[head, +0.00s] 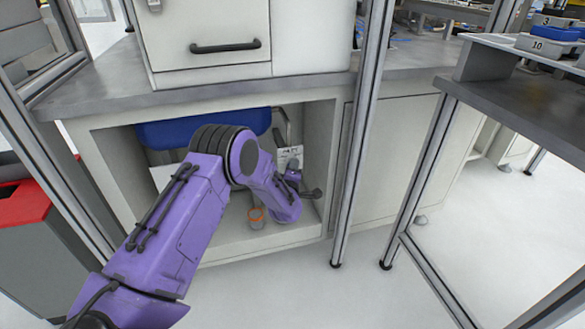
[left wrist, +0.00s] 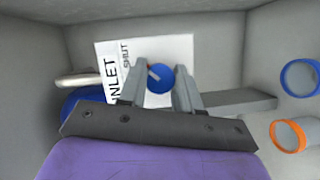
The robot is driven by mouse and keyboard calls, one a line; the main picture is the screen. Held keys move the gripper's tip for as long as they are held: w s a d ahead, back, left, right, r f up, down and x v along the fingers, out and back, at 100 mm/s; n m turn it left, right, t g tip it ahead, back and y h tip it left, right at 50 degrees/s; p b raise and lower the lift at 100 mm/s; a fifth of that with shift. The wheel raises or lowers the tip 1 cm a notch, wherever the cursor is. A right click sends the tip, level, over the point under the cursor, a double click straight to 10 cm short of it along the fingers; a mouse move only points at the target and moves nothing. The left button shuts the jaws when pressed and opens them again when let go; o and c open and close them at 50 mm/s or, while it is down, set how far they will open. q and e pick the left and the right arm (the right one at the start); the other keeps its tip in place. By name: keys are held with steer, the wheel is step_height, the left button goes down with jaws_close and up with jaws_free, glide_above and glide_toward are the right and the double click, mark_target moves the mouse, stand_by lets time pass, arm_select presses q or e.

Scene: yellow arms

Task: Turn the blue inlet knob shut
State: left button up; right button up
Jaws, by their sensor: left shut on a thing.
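The blue inlet knob (left wrist: 160,78) sits in the middle of the left wrist view, with a pale pointer mark toward its upper left. Behind it is a white placard (left wrist: 183,45) reading INLET and SHUT, its text turned sideways. My left gripper (left wrist: 159,82) is shut on the knob, one grey finger on each side. In the head view my purple left arm reaches into the open cabinet, and its gripper (head: 292,173) is small and partly hidden by the wrist, near the placard (head: 290,155). I cannot make out the knob there. My right gripper is not in view.
The cabinet opening has a side wall (head: 122,178) at left and a divider at right. A blue basin (head: 205,127) hangs above. An orange-rimmed cup (head: 256,216) stands on the cabinet floor; a blue-rimmed one (left wrist: 300,77) is beside it. A metal post (head: 358,140) stands right of the opening.

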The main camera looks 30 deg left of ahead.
arm_select(q)
steer(key=shift+f, duration=0.1)
stand_by(0.3)
steer(key=o, duration=1.1)
steer(key=shift+c, duration=0.2)
steer(key=p+v, duration=0.2)
steer(key=v, duration=0.8)
steer(key=shift+s, duration=0.25)
steer(key=shift+d, duration=0.1)
